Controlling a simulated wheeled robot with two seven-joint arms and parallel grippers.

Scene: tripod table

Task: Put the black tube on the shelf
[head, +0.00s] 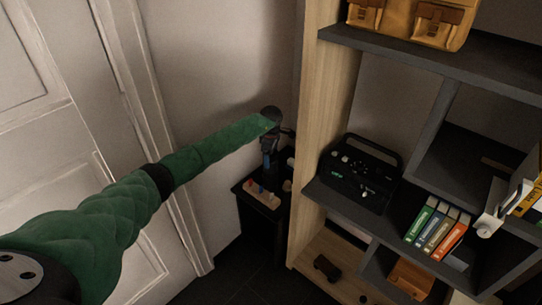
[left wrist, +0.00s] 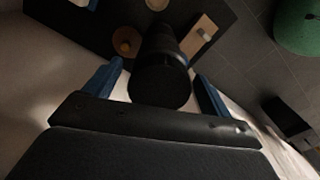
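The black tube (left wrist: 160,82) shows end-on in the left wrist view, between the two blue fingers of my left gripper (left wrist: 158,72). The fingers are spread, with a narrow gap visible on each side of the tube. In the head view my left gripper (head: 268,160) points down over the small black table (head: 247,200); the tube cannot be told apart from it there. The shelf (head: 390,224) stands at the right, with a pale wood side panel (head: 318,120) and dark boards. My right gripper is not in view.
A wooden block (head: 262,196) with small pieces lies on the table. The shelf holds a black device (head: 358,175), several books (head: 437,230), a white object (head: 492,212) and a tan bag (head: 410,18). The side panel stands between table and shelf boards. A white door (head: 60,120) is at left.

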